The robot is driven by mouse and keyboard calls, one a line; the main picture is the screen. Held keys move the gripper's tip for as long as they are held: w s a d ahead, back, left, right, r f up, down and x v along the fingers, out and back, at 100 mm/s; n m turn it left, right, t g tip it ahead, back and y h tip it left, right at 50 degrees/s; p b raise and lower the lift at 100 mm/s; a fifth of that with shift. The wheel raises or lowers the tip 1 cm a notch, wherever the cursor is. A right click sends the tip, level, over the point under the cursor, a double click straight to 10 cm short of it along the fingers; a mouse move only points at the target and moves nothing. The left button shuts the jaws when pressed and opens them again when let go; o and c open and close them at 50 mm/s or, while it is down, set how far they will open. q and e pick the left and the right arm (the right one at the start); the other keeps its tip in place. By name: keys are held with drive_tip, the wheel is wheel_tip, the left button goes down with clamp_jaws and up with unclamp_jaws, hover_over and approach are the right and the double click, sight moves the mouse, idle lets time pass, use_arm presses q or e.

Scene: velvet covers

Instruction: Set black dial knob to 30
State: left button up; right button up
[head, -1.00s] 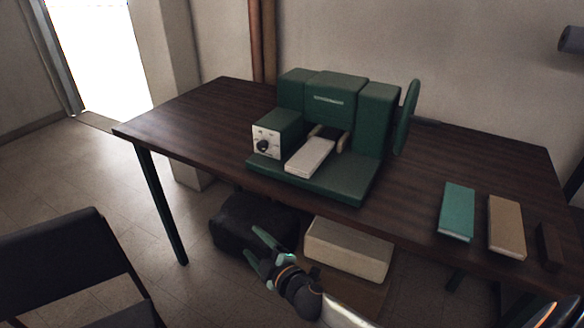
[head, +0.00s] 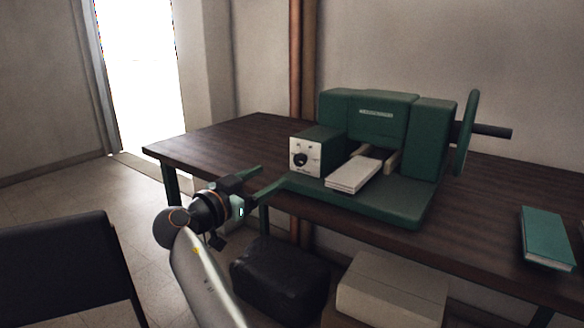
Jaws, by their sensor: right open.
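The black dial knob (head: 300,159) sits on the white control panel (head: 313,150) at the front left of the green machine (head: 385,135). The marks around the knob are too small to read. My right gripper (head: 270,179) is open and empty, by the front edge of the table, left of and a little below the panel in the picture. Its fingers point right, towards the machine, and appear apart from the knob. My left gripper is not in view.
The machine stands on a dark wooden table (head: 220,144) with a white book (head: 354,174) on its bed. A wheel (head: 466,132) with a handle is on its right side. A teal book (head: 546,237) lies at right. A black bag (head: 280,280) and a pale box (head: 390,290) are below.

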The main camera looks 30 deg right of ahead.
sight(298, 161)
drive_tip(key=x, duration=1)
drive_tip(key=shift+d+b, duration=0.25)
drive_tip(key=shift+b, duration=0.05)
drive_tip(key=shift+w+d, duration=0.3)
drive_tip(key=shift+d, duration=0.15)
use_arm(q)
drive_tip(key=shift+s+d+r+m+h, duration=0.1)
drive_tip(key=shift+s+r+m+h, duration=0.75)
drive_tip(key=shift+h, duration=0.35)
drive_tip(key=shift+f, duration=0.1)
use_arm(e)
clamp_jaws()
